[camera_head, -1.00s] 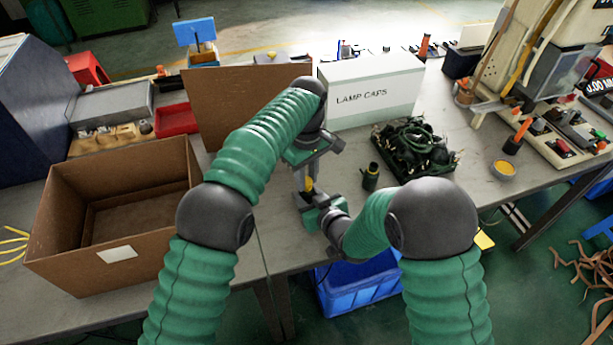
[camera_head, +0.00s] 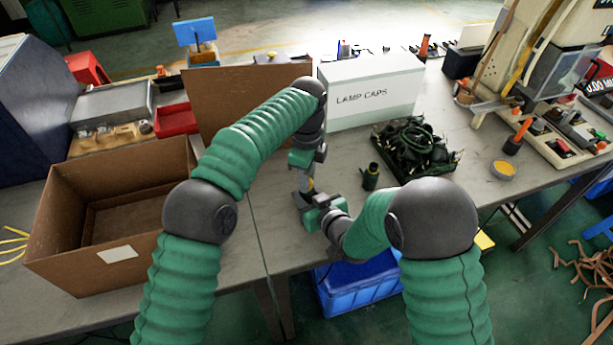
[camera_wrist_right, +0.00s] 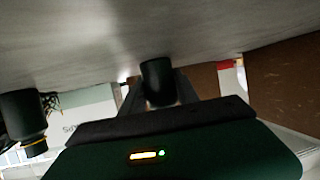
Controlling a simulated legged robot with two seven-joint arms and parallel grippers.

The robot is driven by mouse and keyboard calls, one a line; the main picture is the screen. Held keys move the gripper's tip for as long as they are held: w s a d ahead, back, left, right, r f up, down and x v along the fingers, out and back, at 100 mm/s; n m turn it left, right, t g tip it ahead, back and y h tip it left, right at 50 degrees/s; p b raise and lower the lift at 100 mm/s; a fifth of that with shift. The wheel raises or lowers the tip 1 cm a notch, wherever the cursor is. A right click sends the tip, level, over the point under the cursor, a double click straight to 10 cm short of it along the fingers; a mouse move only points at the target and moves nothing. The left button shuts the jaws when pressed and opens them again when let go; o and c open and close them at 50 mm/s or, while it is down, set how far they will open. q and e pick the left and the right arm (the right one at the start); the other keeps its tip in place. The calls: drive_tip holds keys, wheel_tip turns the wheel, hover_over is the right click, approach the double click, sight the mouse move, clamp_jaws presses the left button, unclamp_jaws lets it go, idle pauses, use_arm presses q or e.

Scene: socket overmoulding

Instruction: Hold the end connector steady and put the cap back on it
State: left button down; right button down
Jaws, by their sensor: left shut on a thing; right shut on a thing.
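My left gripper (camera_head: 305,181) points down over my right gripper (camera_head: 305,199) near the table's front edge. Both are shut and their fingertips are close together. A small yellow piece (camera_head: 311,184) shows between them; its exact join is too small to tell. In the right wrist view, a short black cylinder (camera_wrist_right: 157,82) sits between the fingers of my right gripper. Whether this is the end connector or its cap I cannot tell. The left gripper's grip is mostly hidden by its own fingers. Another black part with a yellow ring (camera_head: 370,177) stands upright on the table; it also shows in the right wrist view (camera_wrist_right: 22,120).
A black tray of dark cabled parts (camera_head: 455,166) lies to the right. A white box marked LAMP CAPS (camera_head: 371,93) stands behind. An open cardboard box (camera_head: 160,262) is at left, and a blue crate (camera_head: 360,288) is below the table edge.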

use_arm(q)
drive_tip(key=c, duration=1.4)
unclamp_jaws()
drive_tip(key=shift+w, duration=0.15)
use_arm(e)
drive_tip(key=shift+s+a+f, duration=0.1)
drive_tip(key=shift+s+a, duration=0.05)
use_arm(q)
drive_tip(key=o, duration=0.3)
drive_tip(key=shift+r, duration=0.1)
wheel_tip(320, 180, up, 7)
drive_tip(key=shift+r, duration=0.15)
use_arm(e)
drive_tip(key=c, duration=0.8)
unclamp_jaws()
drive_tip(key=shift+c, duration=0.2)
